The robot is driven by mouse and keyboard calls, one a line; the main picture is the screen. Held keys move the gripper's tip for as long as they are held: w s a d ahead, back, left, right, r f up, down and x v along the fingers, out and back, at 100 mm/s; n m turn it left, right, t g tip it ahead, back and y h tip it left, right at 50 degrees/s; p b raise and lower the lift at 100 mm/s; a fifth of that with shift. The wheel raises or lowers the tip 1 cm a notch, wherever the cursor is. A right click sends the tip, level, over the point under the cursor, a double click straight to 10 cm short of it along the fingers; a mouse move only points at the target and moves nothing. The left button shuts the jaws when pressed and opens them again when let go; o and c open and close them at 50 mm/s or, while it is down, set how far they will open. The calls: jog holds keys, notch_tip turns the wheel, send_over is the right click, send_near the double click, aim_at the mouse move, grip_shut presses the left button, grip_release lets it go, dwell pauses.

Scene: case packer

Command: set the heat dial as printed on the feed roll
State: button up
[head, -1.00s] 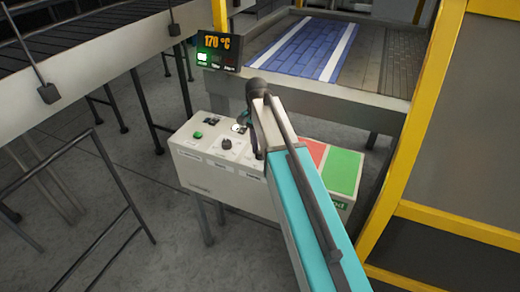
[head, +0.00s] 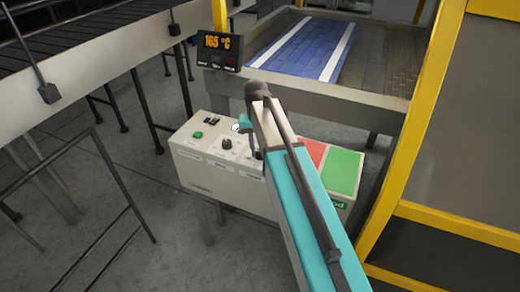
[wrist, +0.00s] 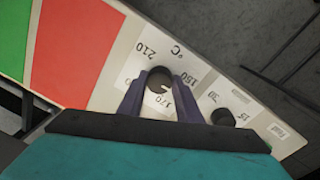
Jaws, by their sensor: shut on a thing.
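The heat dial (wrist: 160,80) is a dark round knob on a white plate in the wrist view, with printed °C, 150, 170 and 210 around it. The scale appears upside down there. My gripper (wrist: 160,92) has its two dark fingers on either side of the knob, shut on it. The knob's pale pointer mark faces the lower right, roughly between 150 and 170. In the head view my arm covers this dial. The temperature display (head: 219,42) reads 165 °C in orange. I cannot make out a feed roll with readable print in these frames.
The control box (head: 215,178) also carries a green button (head: 197,135), another dark knob (head: 227,143), and a red (head: 313,151) and a green panel (head: 342,168). A yellow frame (head: 405,130) stands close on the right. A conveyor runs at the upper left.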

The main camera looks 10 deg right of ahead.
aim_at(259, 153)
jog(key=n, duration=0.6)
jog(key=shift+d, duration=0.1)
jog(key=shift+n, duration=0.3)
jog(key=shift+r, duration=0.1)
jog(key=o, duration=1)
jog(key=shift+o, duration=0.2)
notch_tip(259, 153, up, 14)
jog(key=p, duration=0.9)
jog(key=shift+s+a, duration=0.15)
jog(key=shift+a, duration=0.2)
